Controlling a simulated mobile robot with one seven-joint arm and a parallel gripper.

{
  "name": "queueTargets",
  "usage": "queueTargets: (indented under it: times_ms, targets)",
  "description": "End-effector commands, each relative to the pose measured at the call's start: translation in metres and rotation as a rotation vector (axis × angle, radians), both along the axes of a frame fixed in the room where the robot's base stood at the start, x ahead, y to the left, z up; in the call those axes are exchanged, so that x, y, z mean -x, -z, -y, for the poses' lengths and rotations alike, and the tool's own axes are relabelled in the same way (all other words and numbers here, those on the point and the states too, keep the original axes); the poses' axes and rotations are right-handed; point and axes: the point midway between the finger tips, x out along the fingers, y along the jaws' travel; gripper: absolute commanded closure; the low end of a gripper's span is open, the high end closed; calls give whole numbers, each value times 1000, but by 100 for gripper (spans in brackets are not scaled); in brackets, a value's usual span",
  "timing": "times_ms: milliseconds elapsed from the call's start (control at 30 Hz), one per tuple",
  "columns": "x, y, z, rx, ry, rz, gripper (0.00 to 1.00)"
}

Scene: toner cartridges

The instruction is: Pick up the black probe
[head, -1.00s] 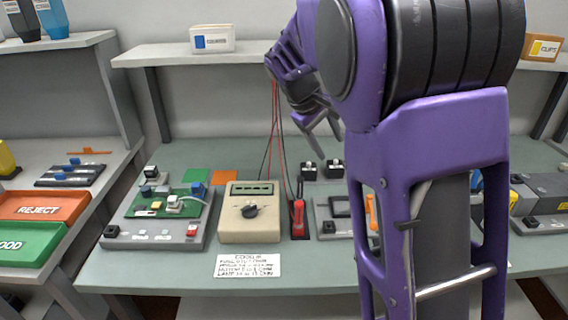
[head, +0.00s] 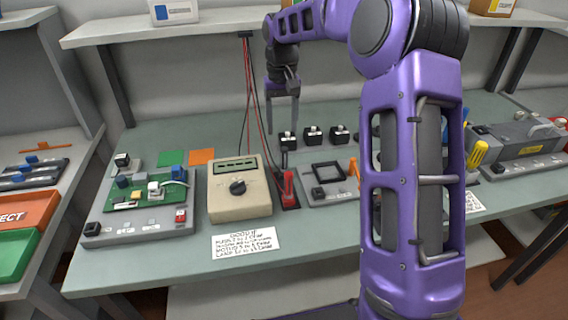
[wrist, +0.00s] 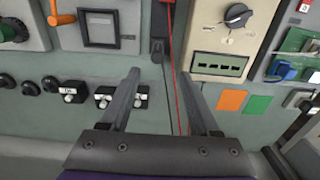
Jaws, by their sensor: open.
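The black probe (wrist: 157,48) stands in a dark holder by the meter, its top and thin black lead showing in the wrist view. In the head view its dark upper end (head: 284,160) shows just behind the red probe (head: 288,186). My gripper (head: 283,125) is open and empty, pointing down above and behind the probes. In the wrist view my gripper (wrist: 160,75) has its two fingers spread, with the black probe just beyond the gap between the tips. The black and red leads run through the view between the fingers. The probe's lower part is hidden.
The beige meter (head: 238,188) stands left of the probes. A grey panel with a dark frame (head: 327,172) is to the right. Several small black switches (head: 313,134) stand behind it. The leads (head: 248,90) hang from the shelf (head: 210,28). A green circuit board (head: 150,192) is farther left.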

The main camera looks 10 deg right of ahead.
Motion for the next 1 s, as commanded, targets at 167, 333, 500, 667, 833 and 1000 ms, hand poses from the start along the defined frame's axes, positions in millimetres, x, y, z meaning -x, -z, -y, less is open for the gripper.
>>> queueTargets:
  times_ms: [167, 333, 500, 667, 833, 1000]
  targets:
    - [1, 39, 0, -1, -2, -2, 38]
    - [0, 57, 0, 0, -1, 1, 38]
    - [1, 64, 1, 1, -2, 0, 38]
    - [3, 84, 4, 0, 0, -2, 38]
    - [4, 108, 5, 0, -3, 0, 38]
    - [4, 111, 5, 1, -2, 2, 38]
